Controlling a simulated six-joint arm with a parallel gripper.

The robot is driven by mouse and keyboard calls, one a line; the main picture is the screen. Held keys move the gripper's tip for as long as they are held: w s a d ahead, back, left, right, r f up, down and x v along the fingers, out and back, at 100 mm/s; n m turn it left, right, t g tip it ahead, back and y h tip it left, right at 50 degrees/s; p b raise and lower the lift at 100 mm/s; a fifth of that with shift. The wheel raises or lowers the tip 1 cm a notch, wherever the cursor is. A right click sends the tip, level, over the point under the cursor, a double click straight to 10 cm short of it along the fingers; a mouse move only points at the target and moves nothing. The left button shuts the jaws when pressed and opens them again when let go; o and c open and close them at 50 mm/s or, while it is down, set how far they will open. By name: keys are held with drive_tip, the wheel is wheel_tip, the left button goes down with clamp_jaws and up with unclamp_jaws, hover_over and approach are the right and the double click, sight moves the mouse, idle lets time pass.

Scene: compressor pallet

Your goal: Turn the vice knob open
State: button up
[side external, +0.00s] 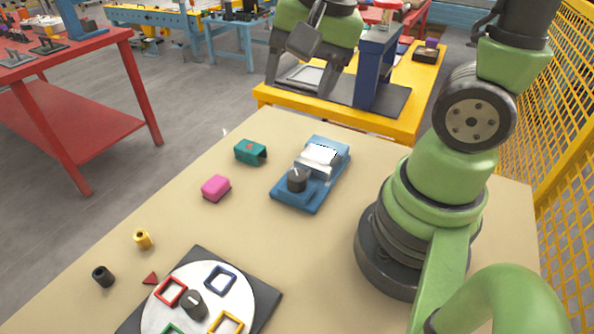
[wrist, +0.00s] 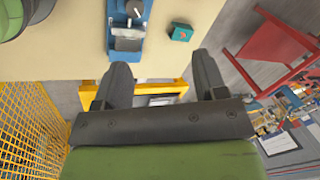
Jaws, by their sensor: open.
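The blue vice (side external: 312,172) stands on the tan table, with a dark round knob (side external: 297,179) with a light mark on its near end and a pale metal block at its far end. In the wrist view the vice (wrist: 126,28) is at the top, with its knob (wrist: 134,8) near the frame's edge. My gripper (side external: 300,88) is open and empty, high above the table and beyond the vice in the side view. In the wrist view its two fingers (wrist: 163,72) are spread wide with nothing between them.
A teal block (side external: 250,151) and a pink block (side external: 216,188) lie left of the vice. A yellow piece (side external: 142,238), a black cylinder (side external: 103,276) and a white disc (side external: 233,292) with coloured frames are nearer. Yellow mesh fencing (side external: 566,110) stands at right.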

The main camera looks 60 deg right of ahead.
sight(297, 175)
drive_tip(key=shift+w+d+f+m+g+h, duration=0.1)
drive_tip(key=shift+w+d+f+m+g, duration=0.65)
drive_tip(key=shift+f, duration=2.5)
drive_tip(key=shift+s+a+f+m+g+h, duration=0.1)
drive_tip(key=shift+s+f+m+g, duration=0.25)
drive_tip(key=shift+f+m, duration=1.95)
drive_tip(key=shift+w+d+f+m+g+h, duration=0.15)
drive_tip(key=shift+w+d+f+g, duration=0.35)
drive_tip(key=shift+f, duration=3.65)
drive_tip(key=shift+s+a, duration=0.15)
drive_tip(key=shift+a, duration=0.05)
drive_tip(key=c, duration=0.9)
